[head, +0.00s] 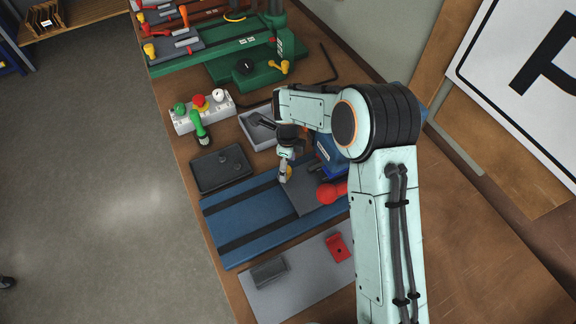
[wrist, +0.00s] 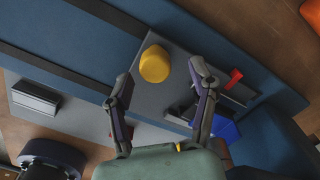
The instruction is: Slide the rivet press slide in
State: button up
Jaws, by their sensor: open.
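The rivet press slide is a grey plate (head: 303,200) on the blue base (head: 235,222) in the head view. It carries a round yellow knob (head: 289,172), which shows clearly in the wrist view (wrist: 154,64). My gripper (head: 285,172) is over the knob in the head view. In the wrist view my gripper (wrist: 158,75) is open, with one finger on each side of the knob, which appears at or just beyond the fingertips. I cannot tell whether the fingers touch it. My arm hides much of the blue press body (head: 325,158).
A red ball handle (head: 331,193) is close right of my gripper. A dark tray (head: 222,169) and a button box (head: 202,111) with a green handle stand to the left. A grey plate with a red block (head: 338,247) lies in front. Green machinery (head: 245,70) stands behind.

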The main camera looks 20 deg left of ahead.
notch_tip(320, 180, up, 11)
jog(key=shift+d, duration=0.15)
dwell(0.5)
jog(key=s+d+r+n, duration=0.5)
jog(key=d+r+n, duration=0.15)
jog(key=d, duration=0.25)
jog(key=s+d+n, duration=0.6)
jog(key=s, duration=0.3)
jog(key=s+d+n, duration=0.6)
jog(key=s, duration=0.4)
jog(key=shift+d+r+n+y, duration=0.15)
jog(key=shift+r+n+y, duration=0.1)
jog(key=shift+n+y, duration=0.15)
